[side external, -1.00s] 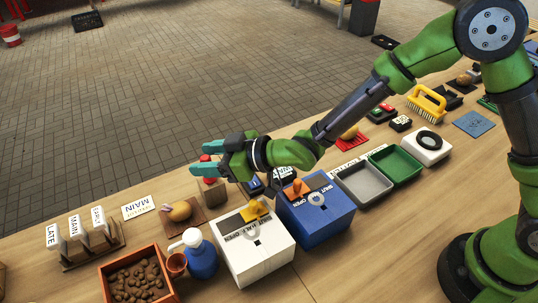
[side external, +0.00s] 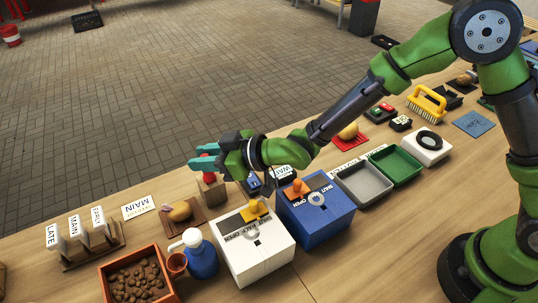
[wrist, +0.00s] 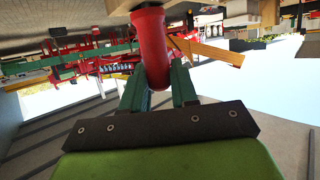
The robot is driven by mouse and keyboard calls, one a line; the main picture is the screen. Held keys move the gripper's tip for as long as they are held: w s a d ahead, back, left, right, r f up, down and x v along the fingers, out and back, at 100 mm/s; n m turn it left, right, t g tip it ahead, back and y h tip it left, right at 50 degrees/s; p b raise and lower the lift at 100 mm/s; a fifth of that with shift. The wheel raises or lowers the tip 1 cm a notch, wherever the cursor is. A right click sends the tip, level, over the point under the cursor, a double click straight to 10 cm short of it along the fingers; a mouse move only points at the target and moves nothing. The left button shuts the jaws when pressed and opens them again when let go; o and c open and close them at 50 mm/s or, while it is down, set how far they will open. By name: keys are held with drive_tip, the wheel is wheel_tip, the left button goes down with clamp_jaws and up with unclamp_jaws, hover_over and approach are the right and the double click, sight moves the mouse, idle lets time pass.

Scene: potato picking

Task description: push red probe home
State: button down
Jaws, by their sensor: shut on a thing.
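The red probe (wrist: 153,50) stands between my gripper's green fingers in the wrist view, and the fingers are shut on it. In the side view my gripper (side external: 205,156) is low at the far edge of the table, with its fingers level and pointing left. A bit of the red probe (side external: 207,149) shows at the fingers, above a brown block (side external: 212,188). The fingers hide most of the probe there, and I cannot tell how deep its lower end sits in the block.
A potato on a brown board (side external: 181,211) lies left of the block.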

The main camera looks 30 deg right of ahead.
drive_tip(key=r, duration=1)
drive_tip(key=shift+w+d, duration=0.15)
drive_tip(key=shift+d, duration=0.05)
drive_tip(key=s+d+r+n+g+y, duration=0.1)
drive_tip(key=d+r+n+g+y, duration=0.15)
drive_tip(key=d+r, duration=0.4)
drive_tip(key=s+d+f+n+g, duration=0.1)
drive_tip(key=s+d+n+g, duration=0.2)
drive_tip(key=s, duration=0.3)
drive_tip(key=s+d+f+n+g+y, duration=0.1)
drive_tip(key=s+d+n+g, duration=0.2)
drive_tip(key=s, duration=0.3)
drive_tip(key=s+d+f+n+g, duration=0.1)
drive_tip(key=s+d+n+g, duration=0.2)
drive_tip(key=s+g, duration=0.2)
drive_tip(key=shift+s+d, duration=0.3)
drive_tip(key=shift+s, duration=0.4)
drive_tip(key=shift+n, duration=0.25)
